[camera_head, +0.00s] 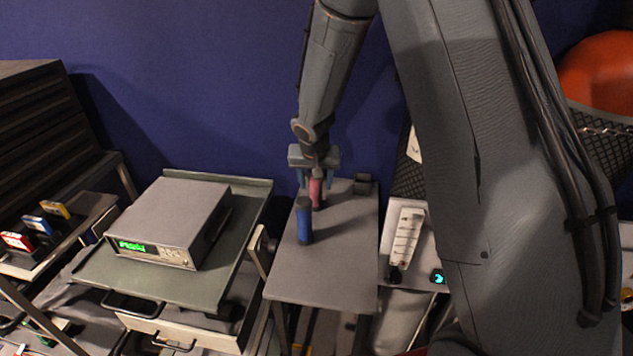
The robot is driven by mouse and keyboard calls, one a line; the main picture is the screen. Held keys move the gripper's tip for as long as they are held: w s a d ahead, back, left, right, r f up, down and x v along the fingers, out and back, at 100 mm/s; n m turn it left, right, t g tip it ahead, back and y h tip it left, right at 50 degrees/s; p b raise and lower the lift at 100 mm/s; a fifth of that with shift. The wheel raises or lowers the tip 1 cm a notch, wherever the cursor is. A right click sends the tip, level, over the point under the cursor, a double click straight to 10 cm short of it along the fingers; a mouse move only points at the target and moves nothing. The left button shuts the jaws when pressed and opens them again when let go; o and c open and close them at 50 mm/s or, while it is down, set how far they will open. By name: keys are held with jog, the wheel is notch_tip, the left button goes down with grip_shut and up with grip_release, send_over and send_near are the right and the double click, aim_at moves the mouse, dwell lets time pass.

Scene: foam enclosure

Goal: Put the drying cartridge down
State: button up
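My gripper (315,181) points down over the far part of a small grey table (335,260). Its two blue-grey fingers are apart on either side of a red-pink cylinder (316,190), with what look like narrow gaps between the fingers and it. The cylinder is upright, and its lower end appears to be at the table top. Its upper part is partly hidden by my gripper. A blue cylinder with a dark top (304,222) stands upright on the same table, nearer and slightly left. Neither cylinder has a readable label, so I cannot tell which is the drying cartridge.
A small dark block (362,184) sits at the table's far right corner. A grey instrument with a green display (170,222) stands on a tray cart at left. The table's near half is clear.

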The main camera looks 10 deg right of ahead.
jog(key=b+v, duration=0.1)
jog(key=v, duration=1.1)
jog(key=s+d+f+n+g, duration=0.1)
jog(key=s+d+f, duration=0.1)
jog(key=s, duration=1)
jog(key=s+d+f+n+g+y, duration=0.1)
jog(key=s+d+f+n+g, duration=0.1)
jog(key=s, duration=1.1)
